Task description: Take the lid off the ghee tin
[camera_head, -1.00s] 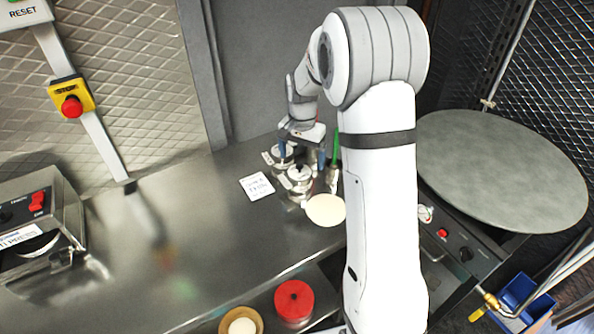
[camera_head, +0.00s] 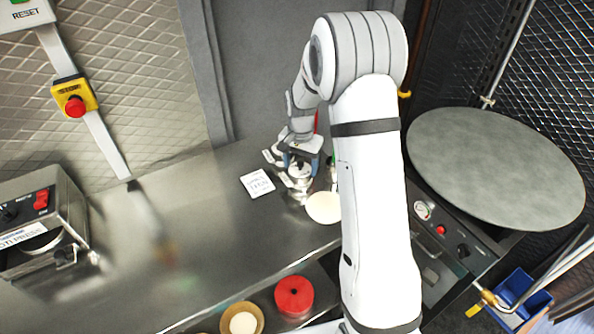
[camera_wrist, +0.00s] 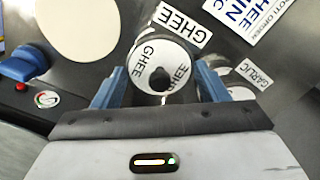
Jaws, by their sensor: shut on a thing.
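The ghee tin (camera_head: 297,190) is a small metal tin on the steel counter, below my gripper (camera_head: 300,163). Its round lid (camera_wrist: 150,55) is pale with GHEE lettering and a black knob in the middle. In the wrist view my gripper's blue fingers (camera_wrist: 158,78) stand on either side of the lid, shut on it. I cannot tell whether there is a gap between the lid and the tin. The tin's body is mostly hidden under the lid in the wrist view.
A garlic tin (camera_wrist: 241,92) stands close beside the ghee tin. A pale flat disc (camera_head: 323,208) and a printed white card (camera_head: 257,183) lie nearby. A large round grey plate (camera_head: 495,170) is at the right.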

